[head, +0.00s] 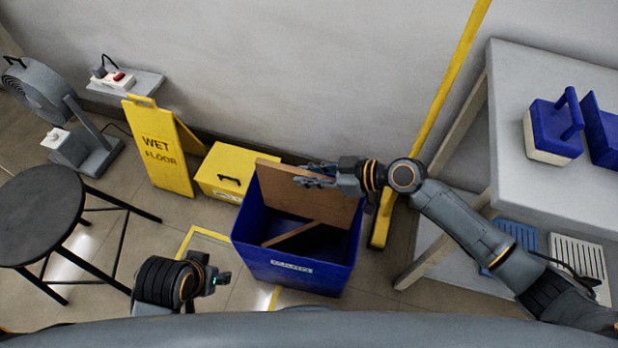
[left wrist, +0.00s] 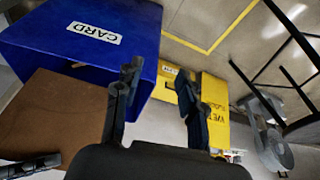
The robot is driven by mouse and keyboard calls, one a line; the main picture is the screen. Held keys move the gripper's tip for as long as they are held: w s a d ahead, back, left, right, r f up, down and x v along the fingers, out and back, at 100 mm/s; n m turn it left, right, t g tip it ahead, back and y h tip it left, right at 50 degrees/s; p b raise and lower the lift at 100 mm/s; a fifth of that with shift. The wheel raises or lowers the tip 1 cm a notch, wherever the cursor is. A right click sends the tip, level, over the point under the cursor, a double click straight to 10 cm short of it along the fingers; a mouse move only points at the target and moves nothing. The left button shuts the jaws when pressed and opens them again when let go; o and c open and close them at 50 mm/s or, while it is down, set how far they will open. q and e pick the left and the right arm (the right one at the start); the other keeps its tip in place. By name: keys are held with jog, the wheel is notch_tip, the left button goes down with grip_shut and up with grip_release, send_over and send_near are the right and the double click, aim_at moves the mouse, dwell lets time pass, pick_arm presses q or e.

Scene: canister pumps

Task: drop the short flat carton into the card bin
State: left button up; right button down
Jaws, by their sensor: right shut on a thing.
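The blue bin (head: 290,272) labelled CARD stands on the floor in the middle of the head view. A flat brown carton (head: 325,208) is tilted over its back part; whether it touches the bin is unclear. My right gripper (head: 312,178) is shut on the carton near its upper edge. In the left wrist view the carton (left wrist: 45,115) shows beside the bin (left wrist: 120,55), with part of my right gripper (left wrist: 32,166) at its edge. My left gripper (left wrist: 160,84) is open and empty, its fingers apart; in the head view it is low, left of the bin.
Another brown piece (head: 290,234) lies inside the bin. A yellow box (head: 225,172) and a wet floor sign (head: 160,150) stand left of the bin. A black stool (head: 40,215) and a fan (head: 45,95) are further left. A grey table (head: 545,185) stands right.

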aim_at(309, 189)
jog(key=shift+f, duration=0.3)
pick_arm(q)
jog(key=shift+w+d+r+t+b, duration=0.25)
jog(key=shift+w+r+t+b, duration=0.3)
jog(key=shift+w+b, duration=0.25)
jog(key=shift+w+d+r+t+b, duration=0.25)
jog(key=shift+w+r+t+b, duration=0.25)
jog(key=shift+b, duration=0.4)
pick_arm(e)
jog(key=shift+f, duration=2.55)
pick_arm(q)
jog(key=shift+w+f, duration=0.1)
jog(key=shift+w, duration=0.05)
pick_arm(e)
jog(key=c, duration=1.2)
grip_release()
